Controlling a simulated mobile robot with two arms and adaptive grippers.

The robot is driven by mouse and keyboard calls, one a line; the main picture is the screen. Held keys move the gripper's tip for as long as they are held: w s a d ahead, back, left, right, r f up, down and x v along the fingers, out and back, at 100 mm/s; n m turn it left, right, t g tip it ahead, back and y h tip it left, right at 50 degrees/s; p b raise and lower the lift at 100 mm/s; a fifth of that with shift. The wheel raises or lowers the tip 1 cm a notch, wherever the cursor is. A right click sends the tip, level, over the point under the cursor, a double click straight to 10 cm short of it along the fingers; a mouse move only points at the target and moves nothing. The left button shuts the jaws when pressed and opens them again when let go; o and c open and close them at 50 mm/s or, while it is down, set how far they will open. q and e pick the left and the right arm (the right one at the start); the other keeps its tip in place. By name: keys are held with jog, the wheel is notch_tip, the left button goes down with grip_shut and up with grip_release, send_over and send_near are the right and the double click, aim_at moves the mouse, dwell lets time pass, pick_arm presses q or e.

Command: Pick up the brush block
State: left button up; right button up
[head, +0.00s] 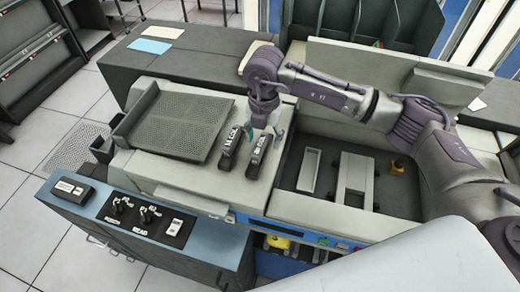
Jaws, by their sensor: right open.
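Two narrow dark blocks with pale markings sit side by side on the grey machine top (200,180), just right of a perforated plate. I take the right one as the brush block (258,155); the left dark block (230,146) looks much the same, so I cannot be certain. My right gripper (268,128) points down at the far end of the right block, with its fingers apart and nothing visible between them. I cannot tell whether a finger touches the block. My left gripper is out of view.
The perforated plate (176,122) has a raised rim at left. Right of the blocks is a dark recessed bay with a pale tray (309,170), a pale frame (355,178) and a small yellow part (397,167). A blue-edged control panel (146,216) lies in front.

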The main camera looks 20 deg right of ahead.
aim_at(260, 144)
jog(key=shift+s+a+f+p, duration=0.1)
jog(key=shift+a+f+p, duration=0.15)
jog(key=shift+f+p, duration=0.3)
jog(key=f, duration=0.1)
jog(key=f+p, duration=0.1)
jog(key=f, duration=0.1)
jog(key=shift+a+f, duration=0.25)
jog(key=shift+f, duration=0.45)
jog(key=shift+r, duration=0.1)
grip_shut()
